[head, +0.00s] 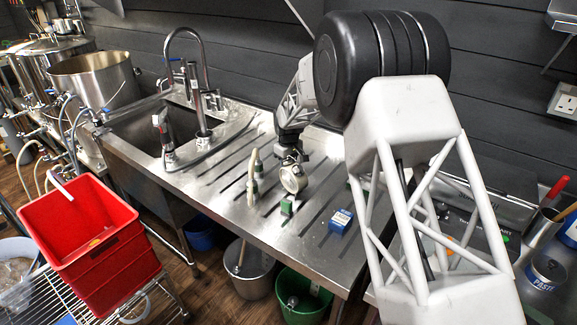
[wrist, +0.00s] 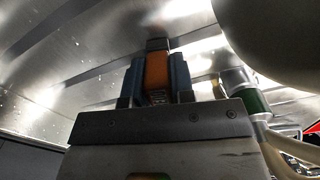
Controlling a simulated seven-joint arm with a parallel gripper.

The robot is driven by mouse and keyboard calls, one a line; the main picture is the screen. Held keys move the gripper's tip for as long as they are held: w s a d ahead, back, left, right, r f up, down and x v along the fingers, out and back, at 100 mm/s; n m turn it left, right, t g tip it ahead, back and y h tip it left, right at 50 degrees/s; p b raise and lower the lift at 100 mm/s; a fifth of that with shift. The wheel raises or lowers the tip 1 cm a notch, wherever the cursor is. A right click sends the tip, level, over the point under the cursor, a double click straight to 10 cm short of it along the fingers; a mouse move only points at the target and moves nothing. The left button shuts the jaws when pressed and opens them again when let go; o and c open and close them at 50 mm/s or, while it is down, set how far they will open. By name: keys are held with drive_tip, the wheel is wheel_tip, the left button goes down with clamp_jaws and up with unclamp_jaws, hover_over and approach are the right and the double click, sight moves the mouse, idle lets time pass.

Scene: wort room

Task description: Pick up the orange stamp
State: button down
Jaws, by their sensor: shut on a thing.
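In the wrist view my gripper (wrist: 158,80) is shut on an orange block-like thing (wrist: 157,72), which looks like the orange stamp. It sits upright between the two blue-grey fingers, with a dark part at its top end. In the head view my gripper (head: 291,152) is low over the ribbed steel drainboard (head: 222,187), and the orange stamp between its fingers cannot be made out there. Whether the stamp touches the steel is unclear.
A pale round thing (head: 293,179) is close by my gripper. A green-sided block (head: 288,206), a blue box (head: 341,220) and a beige upright piece (head: 252,178) stand near on the drainboard. The sink (head: 150,138) is left; a red crate (head: 84,225) stands lower left.

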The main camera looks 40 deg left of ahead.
drive_tip(key=shift+r, duration=0.15)
drive_tip(key=shift+r, duration=4.85)
